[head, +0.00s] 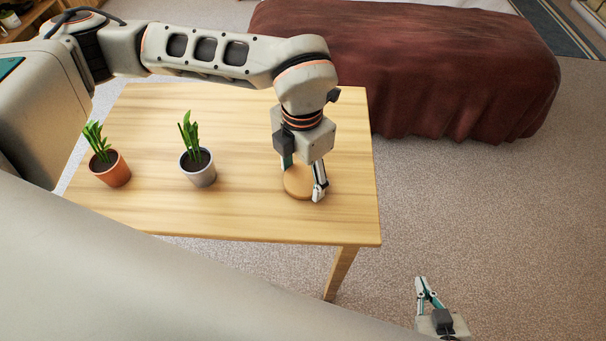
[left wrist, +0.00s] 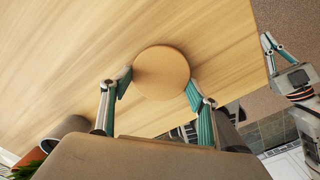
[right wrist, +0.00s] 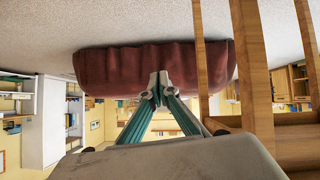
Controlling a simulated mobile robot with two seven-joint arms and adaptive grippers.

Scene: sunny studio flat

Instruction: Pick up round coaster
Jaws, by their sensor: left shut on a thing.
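The round coaster (head: 296,184) is a light-brown wooden disc at the right end of the wooden table (head: 240,221). My left gripper (head: 303,177) points down over it, with one finger on each side. In the left wrist view the coaster (left wrist: 162,72) sits between the two fingertips (left wrist: 158,88), and the gripper is shut on it. The coaster looks at or very near the tabletop; I cannot tell whether there is a gap below it. My right gripper (head: 420,281) is off the table at the lower right, its tips together and empty in the right wrist view (right wrist: 159,80).
Two potted plants stand on the table: one in an orange pot (head: 111,170), one in a grey-white pot (head: 198,169). A bed with a dark red cover (head: 420,65) is behind the table. The carpet (head: 480,220) at the right is clear.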

